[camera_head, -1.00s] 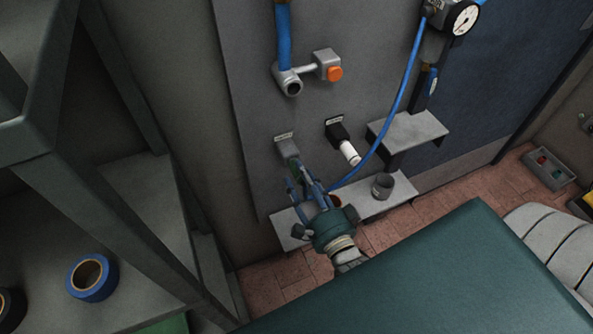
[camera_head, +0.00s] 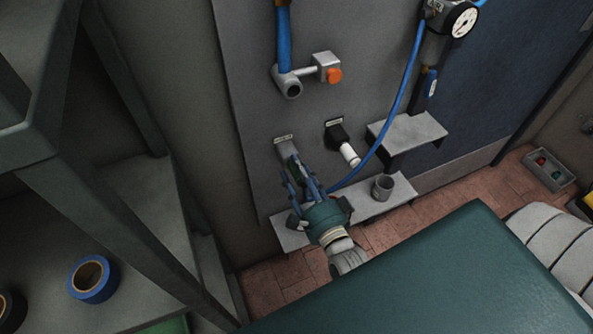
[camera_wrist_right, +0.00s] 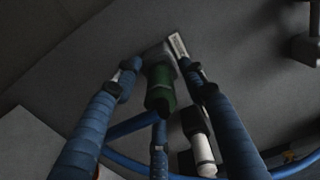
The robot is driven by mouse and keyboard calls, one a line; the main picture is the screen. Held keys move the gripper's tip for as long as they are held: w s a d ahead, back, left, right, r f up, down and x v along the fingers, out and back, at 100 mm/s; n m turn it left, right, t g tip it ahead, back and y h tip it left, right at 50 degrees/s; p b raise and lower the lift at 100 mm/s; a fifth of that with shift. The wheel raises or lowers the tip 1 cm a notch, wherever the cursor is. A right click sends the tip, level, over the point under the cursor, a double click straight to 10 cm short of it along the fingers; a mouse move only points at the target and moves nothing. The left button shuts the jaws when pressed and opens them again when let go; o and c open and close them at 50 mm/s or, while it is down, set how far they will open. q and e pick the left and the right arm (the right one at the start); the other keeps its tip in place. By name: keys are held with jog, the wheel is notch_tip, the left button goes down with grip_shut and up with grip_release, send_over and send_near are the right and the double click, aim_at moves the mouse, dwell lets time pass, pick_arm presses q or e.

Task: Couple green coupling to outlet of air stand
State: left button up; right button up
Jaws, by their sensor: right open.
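The green coupling (camera_wrist_right: 160,88) sits between the blue fingers of my right gripper (camera_wrist_right: 160,66) in the wrist view. Its far end meets the grey outlet block (camera_wrist_right: 155,54) on the panel; whether it is locked there I cannot tell. In the head view the outlet block (camera_head: 287,147) is under a small label, low on the grey panel. The green coupling (camera_head: 292,170) is mostly hidden by my right gripper (camera_head: 295,174). That gripper is open, with fingers around the coupling. My left gripper is not in view.
A black fitting with a white tip (camera_head: 348,152) is close on the right. A blue hose (camera_head: 397,100) runs down from the gauge (camera_head: 460,19) towards my right gripper. A grey cup (camera_head: 382,187) stands on the low shelf (camera_head: 398,194). A green-topped surface (camera_head: 430,275) fills the front.

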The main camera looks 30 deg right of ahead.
aim_at(304, 183)
jog(key=shift+p, duration=0.35)
dwell(0.6)
grip_shut()
jog(key=shift+s, duration=0.15)
jog(key=shift+s+a+p, duration=0.15)
jog(key=shift+s+p, duration=0.55)
jog(key=shift+s, duration=2.15)
jog(key=shift+s, duration=0.1)
